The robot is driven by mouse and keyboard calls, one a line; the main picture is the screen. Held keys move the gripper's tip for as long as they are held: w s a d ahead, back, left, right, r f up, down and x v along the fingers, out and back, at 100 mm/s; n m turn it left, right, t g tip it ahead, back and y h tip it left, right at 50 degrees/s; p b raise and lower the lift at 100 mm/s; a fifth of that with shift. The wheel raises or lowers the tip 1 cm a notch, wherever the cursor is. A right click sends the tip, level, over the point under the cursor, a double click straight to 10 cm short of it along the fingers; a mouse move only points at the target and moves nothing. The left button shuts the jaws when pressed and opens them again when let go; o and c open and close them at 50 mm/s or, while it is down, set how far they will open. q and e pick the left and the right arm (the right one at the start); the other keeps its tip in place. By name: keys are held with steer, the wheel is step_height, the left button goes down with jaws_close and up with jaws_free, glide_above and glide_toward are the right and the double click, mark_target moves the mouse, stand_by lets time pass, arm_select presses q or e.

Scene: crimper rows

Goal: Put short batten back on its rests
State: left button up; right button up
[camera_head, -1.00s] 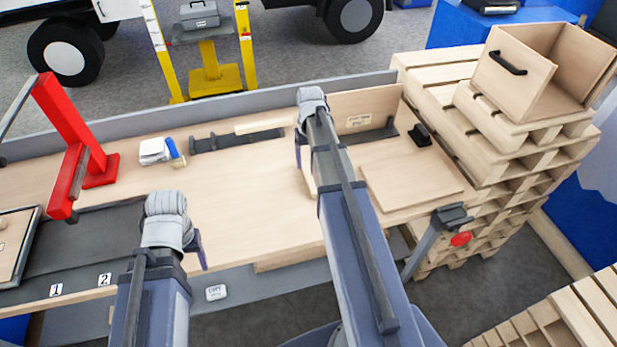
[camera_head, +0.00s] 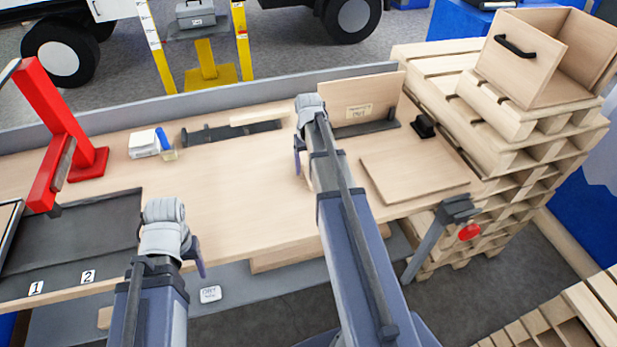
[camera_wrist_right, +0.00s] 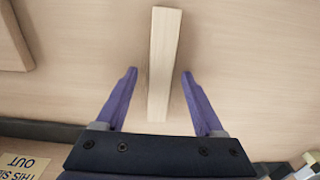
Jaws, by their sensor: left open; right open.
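A short pale wooden batten (camera_wrist_right: 164,62) lies on the bench top in the right wrist view, between my right gripper's (camera_wrist_right: 157,74) two purple fingers with a gap on each side. My right gripper is open above it; in the head view (camera_head: 299,157) its arm hides most of the batten. My left gripper (camera_head: 197,258) is over the front of the bench, open and empty, its fingers seen edge-on. A dark grey rest bar (camera_head: 215,135) lies at the back of the bench, with a pale strip (camera_head: 257,118) along it. Another dark rest (camera_head: 365,129) lies before an upright board.
A red stand (camera_head: 82,158) and dark mat (camera_head: 75,240) are at the left. An upright labelled board (camera_head: 380,88), a flat board (camera_head: 412,178) and a black block (camera_head: 424,126) are at the right, beside stacked pallets (camera_head: 500,150). The bench middle is clear.

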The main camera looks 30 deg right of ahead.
steer(key=shift+f, duration=0.25)
jaws_close()
stand_by(0.4)
